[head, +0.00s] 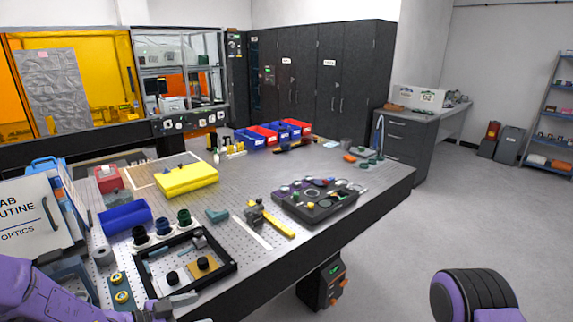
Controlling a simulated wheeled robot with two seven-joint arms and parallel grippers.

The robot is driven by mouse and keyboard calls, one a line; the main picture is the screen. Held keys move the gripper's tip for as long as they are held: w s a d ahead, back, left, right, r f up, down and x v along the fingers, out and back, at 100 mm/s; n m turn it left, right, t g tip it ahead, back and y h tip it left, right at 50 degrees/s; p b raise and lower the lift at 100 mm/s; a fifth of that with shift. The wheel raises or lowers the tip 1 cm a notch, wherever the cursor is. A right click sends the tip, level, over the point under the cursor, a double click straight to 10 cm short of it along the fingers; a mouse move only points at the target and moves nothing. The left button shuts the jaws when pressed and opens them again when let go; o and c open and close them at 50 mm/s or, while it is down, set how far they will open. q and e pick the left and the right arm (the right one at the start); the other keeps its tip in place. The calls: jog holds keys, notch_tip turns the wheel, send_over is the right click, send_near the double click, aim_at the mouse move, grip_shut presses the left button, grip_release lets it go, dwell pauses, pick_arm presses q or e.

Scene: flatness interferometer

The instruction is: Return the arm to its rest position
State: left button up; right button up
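My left arm comes in from the lower left corner, purple. Its grey gripper (172,304) is low in the picture, at the front edge of the black square frame (232,268) on the optical table. The fingers are small and partly cut off, so I cannot tell whether they are open or shut, or whether they touch the frame. A purple and black part of my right arm shows at the lower right, over the floor and away from the table. My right gripper is out of view.
A white sign (25,220) stands at the left. The floor (440,220) on the right is clear.

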pick_arm(q)
jog(key=s+a+f+n+t+y+b, duration=0.1)
jog(key=s+a+f+n+y+b, duration=0.3)
jog(key=f+n, duration=0.45)
jog(key=s+a+f+n+y+b, duration=0.1)
jog(key=s+f+n+y+b, duration=0.2)
jog(key=s+f+n+y, duration=0.55)
jog(key=s+a+f+g+b, duration=0.1)
jog(key=s+f+g+b, duration=0.2)
jog(key=s+f, duration=0.5)
jog(key=s+a+f+g+y+b, duration=0.1)
jog(key=s+f+g+b, duration=0.2)
jog(key=s+f, duration=0.6)
jog(key=shift+s+a+b, duration=0.3)
jog(key=shift+s+b, duration=0.4)
jog(key=shift+s, duration=0.3)
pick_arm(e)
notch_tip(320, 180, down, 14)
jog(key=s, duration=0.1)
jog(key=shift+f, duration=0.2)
pick_arm(q)
jog(key=shift+c, duration=0.4)
